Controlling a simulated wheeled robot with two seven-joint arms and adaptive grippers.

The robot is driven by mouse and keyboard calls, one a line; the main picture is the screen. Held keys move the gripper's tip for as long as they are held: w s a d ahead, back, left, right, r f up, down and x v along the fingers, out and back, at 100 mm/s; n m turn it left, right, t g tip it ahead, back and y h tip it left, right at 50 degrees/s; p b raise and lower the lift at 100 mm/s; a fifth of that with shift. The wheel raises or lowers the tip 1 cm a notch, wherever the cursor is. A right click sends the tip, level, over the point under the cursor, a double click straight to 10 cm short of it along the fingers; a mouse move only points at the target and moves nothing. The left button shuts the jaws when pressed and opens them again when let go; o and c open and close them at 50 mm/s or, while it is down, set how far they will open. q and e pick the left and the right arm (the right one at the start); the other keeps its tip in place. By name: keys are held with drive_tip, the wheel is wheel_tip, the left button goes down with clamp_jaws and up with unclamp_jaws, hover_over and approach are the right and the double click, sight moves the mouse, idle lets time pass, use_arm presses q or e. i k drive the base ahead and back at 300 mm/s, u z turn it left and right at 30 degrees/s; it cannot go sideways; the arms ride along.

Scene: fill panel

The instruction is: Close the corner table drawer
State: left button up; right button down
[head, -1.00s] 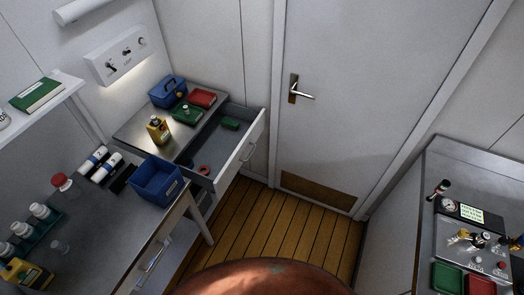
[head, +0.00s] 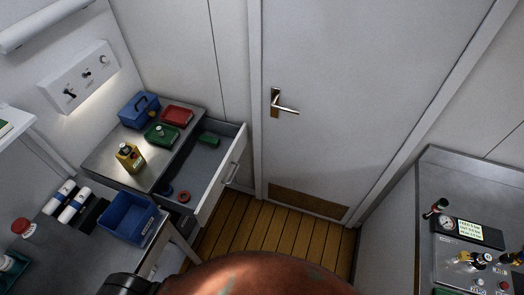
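The corner table (head: 97,155) stands in the back left corner by the wall. Its drawer (head: 230,180) is pulled well out, with a white front and a bar handle (head: 231,173) facing the door. Inside the drawer lie a green item (head: 209,139), a red ring (head: 183,196) and a dark blue item (head: 167,191). A dark part of my body shows at the bottom edge, left of my rounded reddish body. Neither gripper's fingers can be seen.
On the corner table stand a blue box (head: 139,110), a red tray (head: 177,117), a green tray (head: 161,136) and a yellow bottle (head: 129,158). A blue bin (head: 128,218) sits on the nearer table. Wooden floor (head: 262,232) is clear before the door (head: 340,110). A right bench (head: 440,180) holds a gauge panel.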

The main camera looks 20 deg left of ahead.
sight(202, 170)
drive_tip(key=z, duration=0.05)
drive_tip(key=i, duration=0.6)
drive_tip(key=u, duration=0.65)
drive_tip(key=i, duration=0.45)
drive_tip(key=u, duration=0.45)
